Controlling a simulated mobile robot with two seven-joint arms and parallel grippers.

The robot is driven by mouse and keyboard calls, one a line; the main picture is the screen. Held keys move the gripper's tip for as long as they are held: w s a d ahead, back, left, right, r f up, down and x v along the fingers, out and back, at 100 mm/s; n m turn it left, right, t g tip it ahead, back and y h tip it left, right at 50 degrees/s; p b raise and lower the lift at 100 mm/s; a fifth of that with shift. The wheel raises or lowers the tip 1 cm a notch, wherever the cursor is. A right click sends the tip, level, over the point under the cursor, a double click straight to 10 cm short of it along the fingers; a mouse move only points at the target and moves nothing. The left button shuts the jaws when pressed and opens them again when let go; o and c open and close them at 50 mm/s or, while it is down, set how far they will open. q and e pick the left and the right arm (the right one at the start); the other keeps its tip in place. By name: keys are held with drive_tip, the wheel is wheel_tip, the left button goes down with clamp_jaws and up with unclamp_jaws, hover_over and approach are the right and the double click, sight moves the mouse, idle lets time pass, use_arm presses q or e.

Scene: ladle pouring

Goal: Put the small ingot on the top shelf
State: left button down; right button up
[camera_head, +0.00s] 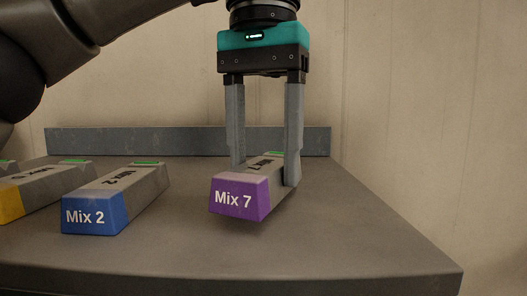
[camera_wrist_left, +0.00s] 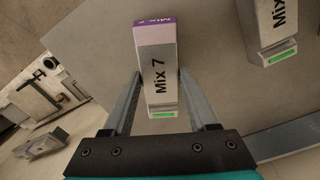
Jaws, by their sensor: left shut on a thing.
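A grey ingot with a purple end marked "Mix 7" (camera_head: 238,197) is between the fingers of my left gripper (camera_head: 265,170). The gripper is shut on it and holds it just above the grey shelf surface (camera_head: 340,235), with a shadow below. In the left wrist view the Mix 7 ingot (camera_wrist_left: 157,75) lies lengthwise between the two fingers of the gripper (camera_wrist_left: 160,105). A grey ingot with a blue end marked "Mix 2" (camera_head: 95,213) rests on the surface to the left. My right gripper is not in view.
Another ingot with a yellow end (camera_head: 12,203) lies at the far left, partly cut off. A raised back edge (camera_head: 190,141) runs along the rear of the surface. The right part of the surface is clear. The left wrist view shows white equipment (camera_wrist_left: 45,85) at lower left.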

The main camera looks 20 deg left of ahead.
sight(263, 164)
use_arm(q)
drive_tip(key=shift+f, duration=0.45)
drive_tip(key=shift+c, duration=0.5)
unclamp_jaws()
drive_tip(key=shift+f, duration=0.1)
drive_tip(key=shift+s+r, duration=0.1)
drive_tip(key=shift+r, duration=3.7)
